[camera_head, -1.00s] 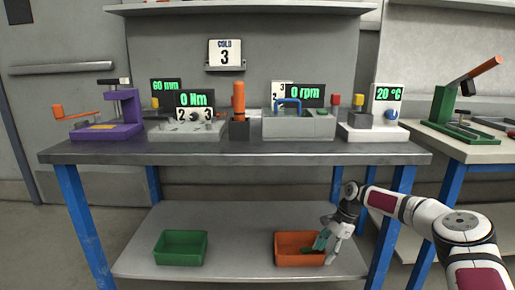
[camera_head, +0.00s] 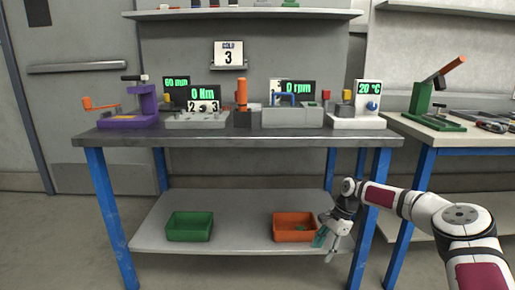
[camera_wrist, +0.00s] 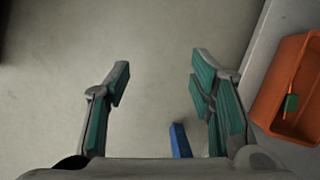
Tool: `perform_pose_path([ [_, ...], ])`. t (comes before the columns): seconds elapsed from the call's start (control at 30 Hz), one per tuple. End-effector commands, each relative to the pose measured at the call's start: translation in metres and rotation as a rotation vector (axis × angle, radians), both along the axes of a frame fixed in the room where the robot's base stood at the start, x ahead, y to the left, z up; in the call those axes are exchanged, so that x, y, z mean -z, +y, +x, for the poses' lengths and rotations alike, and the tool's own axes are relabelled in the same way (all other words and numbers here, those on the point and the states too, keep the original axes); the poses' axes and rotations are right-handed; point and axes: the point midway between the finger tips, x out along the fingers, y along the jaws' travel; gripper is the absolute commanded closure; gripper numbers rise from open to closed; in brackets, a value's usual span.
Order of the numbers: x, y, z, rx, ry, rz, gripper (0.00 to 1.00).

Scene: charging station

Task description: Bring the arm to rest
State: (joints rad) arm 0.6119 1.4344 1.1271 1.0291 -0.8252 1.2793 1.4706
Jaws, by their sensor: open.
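My arm (camera_head: 415,205) reaches in from the right, bent down toward the lower shelf. My gripper (camera_head: 326,246) is at the shelf's front edge, just right of the orange bin. In the wrist view my gripper (camera_wrist: 160,78) has its green-padded fingers spread with nothing between them, over bare floor. The orange bin (camera_wrist: 268,108) is to the right of the fingers and apart from them in that view. A small green piece (camera_wrist: 291,103) lies inside it.
The lower shelf (camera_head: 240,245) also bears a green bin (camera_head: 189,237). The table (camera_head: 240,137) above holds several devices. A blue table leg (camera_head: 362,228) stands close to my forearm. A second table (camera_head: 450,137) is at right. Floor in front is clear.

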Motion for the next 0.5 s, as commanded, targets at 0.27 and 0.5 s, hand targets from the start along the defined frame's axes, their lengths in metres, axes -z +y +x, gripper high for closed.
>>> perform_pose_path([
  [0.27,-0.032,0.013,-0.006,-0.118,-0.027,-0.048,0.51],
  [0.5,-0.074,0.030,-0.022,-0.285,-0.053,-0.120,0.51],
])
